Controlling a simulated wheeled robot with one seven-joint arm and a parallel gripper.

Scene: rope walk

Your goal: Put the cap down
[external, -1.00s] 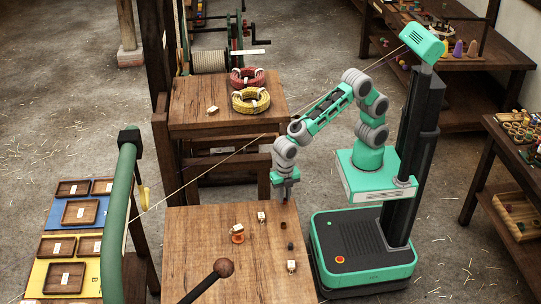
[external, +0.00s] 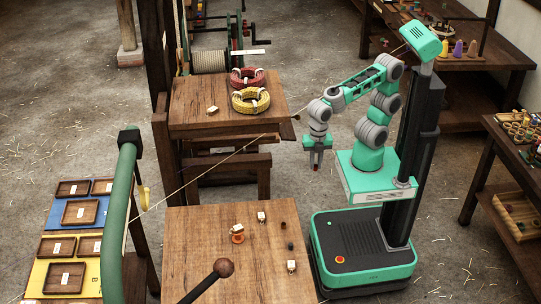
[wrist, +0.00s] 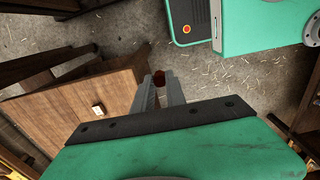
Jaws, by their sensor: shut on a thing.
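My gripper (external: 316,166) hangs in front of my column, pointing down, right of the front wooden table and clear of the tabletops. It is shut on a small dark red thing, taken to be the cap (wrist: 158,76), which shows between the fingertips in the wrist view. In the external view only a bit of red shows at the fingertips. Floor lies behind the cap in the wrist view, so it appears held in the air.
The front table (external: 190,250) carries an orange ring-like piece (external: 238,238), small tagged pieces (external: 291,265) and two small dark pieces (external: 290,246). The back table (external: 190,125) holds red and yellow rope coils (external: 251,100). A taut rope (external: 225,157) crosses between them.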

